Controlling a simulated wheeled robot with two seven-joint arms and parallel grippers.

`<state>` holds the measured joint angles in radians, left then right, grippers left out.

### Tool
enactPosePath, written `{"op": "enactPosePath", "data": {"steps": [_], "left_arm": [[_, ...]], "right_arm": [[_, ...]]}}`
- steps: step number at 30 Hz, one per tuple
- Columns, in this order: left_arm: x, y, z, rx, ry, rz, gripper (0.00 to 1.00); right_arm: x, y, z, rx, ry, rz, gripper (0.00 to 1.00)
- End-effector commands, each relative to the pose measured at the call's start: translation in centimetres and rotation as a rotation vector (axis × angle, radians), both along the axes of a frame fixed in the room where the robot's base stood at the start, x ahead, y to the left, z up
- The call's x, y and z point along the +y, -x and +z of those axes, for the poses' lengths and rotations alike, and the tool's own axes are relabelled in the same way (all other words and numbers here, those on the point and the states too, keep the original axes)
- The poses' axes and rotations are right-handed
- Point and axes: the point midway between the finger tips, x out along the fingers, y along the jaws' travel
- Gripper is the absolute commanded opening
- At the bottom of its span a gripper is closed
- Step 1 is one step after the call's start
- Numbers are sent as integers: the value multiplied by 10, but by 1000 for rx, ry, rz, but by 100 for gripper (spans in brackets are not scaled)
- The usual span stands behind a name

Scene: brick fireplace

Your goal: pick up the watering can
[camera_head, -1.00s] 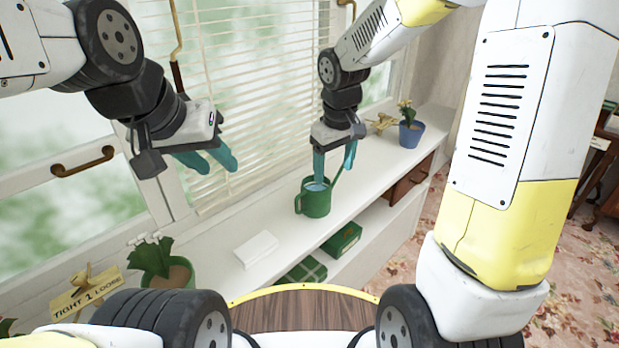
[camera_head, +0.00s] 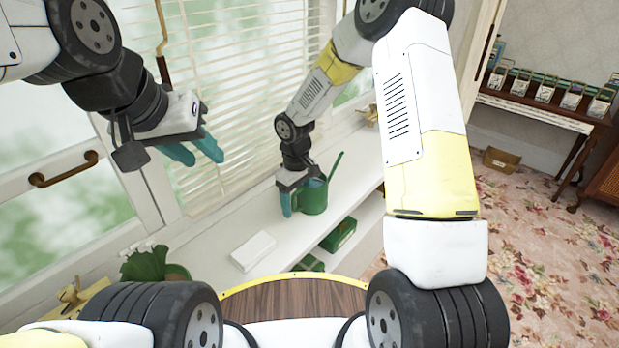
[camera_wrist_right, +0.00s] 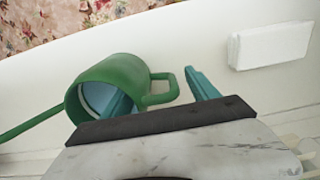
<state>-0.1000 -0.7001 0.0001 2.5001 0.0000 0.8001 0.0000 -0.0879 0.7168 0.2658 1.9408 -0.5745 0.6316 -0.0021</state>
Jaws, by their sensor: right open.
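The green watering can (camera_head: 316,199) stands upright on the white windowsill, its spout pointing up to the right. In the right wrist view, the can (camera_wrist_right: 112,70) shows its open top and its square handle (camera_wrist_right: 163,88). My right gripper (camera_head: 300,199) is open at the can. In the right wrist view, one teal finger of my right gripper (camera_wrist_right: 155,85) reaches into the can's opening, and the other is outside, beyond the handle. The handle lies between the fingers. My left gripper (camera_head: 206,157) hangs in front of the window, open and empty.
A white block (camera_head: 253,250) lies on the sill (camera_head: 215,262) left of the can. A potted plant (camera_head: 148,264) stands further left. Green boxes (camera_head: 339,234) sit on the shelf below. Window blinds (camera_head: 230,100) rise behind the can.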

Motion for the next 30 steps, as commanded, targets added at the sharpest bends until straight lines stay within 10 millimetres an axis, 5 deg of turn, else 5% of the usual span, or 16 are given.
{"op": "enactPosePath", "data": {"steps": [11,22,30], "left_arm": [[0,0,0,0,0,0,36],[0,0,0,0,0,0,36],[0,0,0,0,0,0,36]], "right_arm": [[0,0,-14,-1,-1,0,69],[0,0,-14,-1,-1,0,0],[0,0,-13,-2,-1,0,0]]}}
